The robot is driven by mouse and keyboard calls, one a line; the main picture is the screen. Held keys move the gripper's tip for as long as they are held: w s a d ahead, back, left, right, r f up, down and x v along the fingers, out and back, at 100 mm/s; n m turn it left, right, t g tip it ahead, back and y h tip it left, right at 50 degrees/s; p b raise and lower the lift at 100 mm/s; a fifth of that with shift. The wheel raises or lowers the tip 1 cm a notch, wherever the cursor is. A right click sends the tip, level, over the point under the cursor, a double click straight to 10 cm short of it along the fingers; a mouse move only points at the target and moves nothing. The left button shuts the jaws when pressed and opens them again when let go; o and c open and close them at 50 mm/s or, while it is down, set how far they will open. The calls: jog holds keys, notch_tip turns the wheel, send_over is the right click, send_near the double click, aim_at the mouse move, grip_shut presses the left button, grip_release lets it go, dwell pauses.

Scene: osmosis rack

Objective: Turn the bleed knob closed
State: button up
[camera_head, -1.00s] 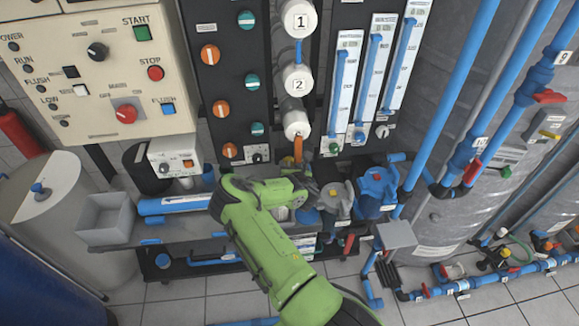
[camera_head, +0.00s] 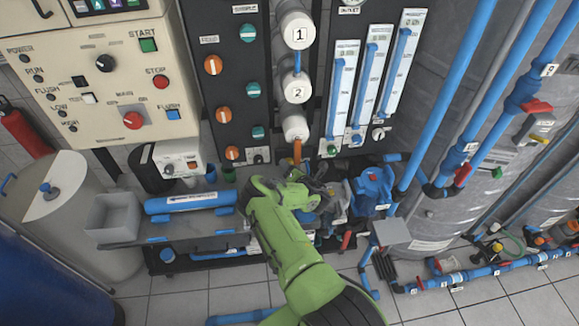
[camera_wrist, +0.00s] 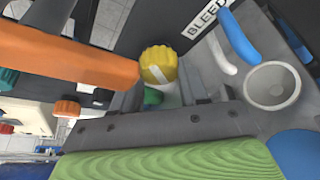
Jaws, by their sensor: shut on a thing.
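The bleed knob (camera_wrist: 159,66) is yellow with a pale stripe and sits beside the BLEED label (camera_wrist: 206,14) in the wrist view. My gripper (camera_wrist: 172,88) reaches up toward it from below, with its grey fingers close around the knob's near side. It is shut on the knob, though the exact contact is partly hidden. In the head view, my gripper (camera_head: 318,190) is low in front of the panel, below the white cylinders, and hides the knob there.
A grey cup (camera_wrist: 271,86) and blue tube (camera_wrist: 238,36) are on the right. Flow meters (camera_head: 372,75) stand above, and a blue pump (camera_head: 372,190) is right of my gripper.

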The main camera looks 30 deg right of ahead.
dwell(0.3)
jog(key=o, duration=1.1)
jog(key=shift+c, duration=0.2)
jog(key=v, duration=1.5)
jog(key=shift+s+p, duration=0.3)
jog(key=shift+s, duration=0.1)
jog(key=shift+m, duration=0.3)
